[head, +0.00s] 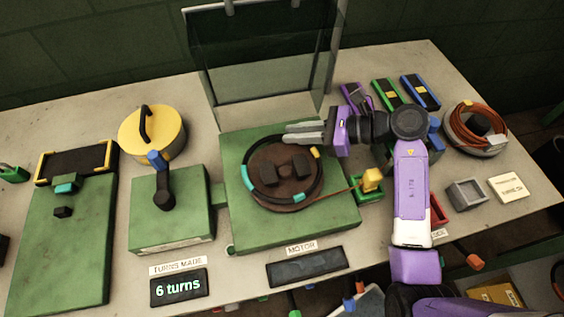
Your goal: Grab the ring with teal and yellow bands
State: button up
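The black ring with teal and yellow bands (247,170) lies around the brown round plate (284,198) on the green motor block. No held object shows.
A clear upright panel (262,85) stands behind the motor block. A yellow drum (168,142) and a green block with a crank (165,235) are at left. An orange cable coil (468,130) is at right. A wire runs to a yellow-topped connector (372,177).

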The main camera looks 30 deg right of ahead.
jog(key=shift+w+a+f, duration=0.1)
jog(key=shift+a, duration=0.05)
grip_shut()
dwell(1.4)
